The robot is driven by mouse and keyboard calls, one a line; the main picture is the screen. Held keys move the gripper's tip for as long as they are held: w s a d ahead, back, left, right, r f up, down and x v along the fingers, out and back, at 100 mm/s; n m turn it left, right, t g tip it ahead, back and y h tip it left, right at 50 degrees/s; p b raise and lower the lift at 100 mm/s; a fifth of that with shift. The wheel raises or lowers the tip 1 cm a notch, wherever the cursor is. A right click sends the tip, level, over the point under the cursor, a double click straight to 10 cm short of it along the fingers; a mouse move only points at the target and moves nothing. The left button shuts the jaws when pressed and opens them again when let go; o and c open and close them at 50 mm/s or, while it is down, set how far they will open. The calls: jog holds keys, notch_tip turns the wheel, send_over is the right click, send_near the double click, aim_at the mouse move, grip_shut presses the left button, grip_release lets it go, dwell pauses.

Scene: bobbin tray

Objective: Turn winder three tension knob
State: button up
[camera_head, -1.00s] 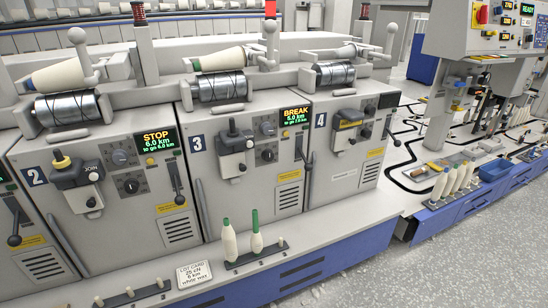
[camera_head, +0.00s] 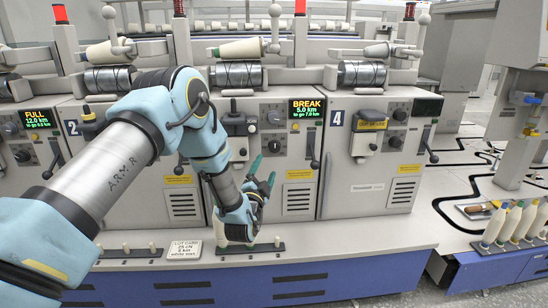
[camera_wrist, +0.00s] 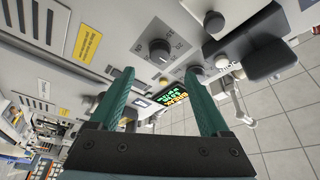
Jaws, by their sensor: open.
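Winder three (camera_head: 258,108) is the middle unit, between the plates "2" and "4"; its screen reads BREAK, 5.0 km. Its own number plate is hidden behind my arm. Two dark knobs stand one above the other, an upper knob (camera_head: 275,118) and a lower knob (camera_head: 275,146); I cannot read which is tension. My gripper (camera_head: 262,173) is open and empty, low in front of this panel, with green fingers pointing up. In the wrist view a dial knob (camera_wrist: 160,50) lies ahead between the fingertips, apart from them, and another knob (camera_wrist: 195,72) sits near the right fingertip.
The dark joining unit (camera_head: 236,124) is left of the knobs, and a lever (camera_head: 313,150) is right of them. Winder four's panel (camera_head: 365,170) is unobstructed.

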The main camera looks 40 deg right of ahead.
aim_at(274, 149)
jog(key=p+x, duration=0.1)
jog(key=x, duration=0.9)
jog(key=shift+d+r, duration=0.15)
jog(key=shift+d, duration=0.25)
jog(key=shift+c, duration=0.3)
grip_shut()
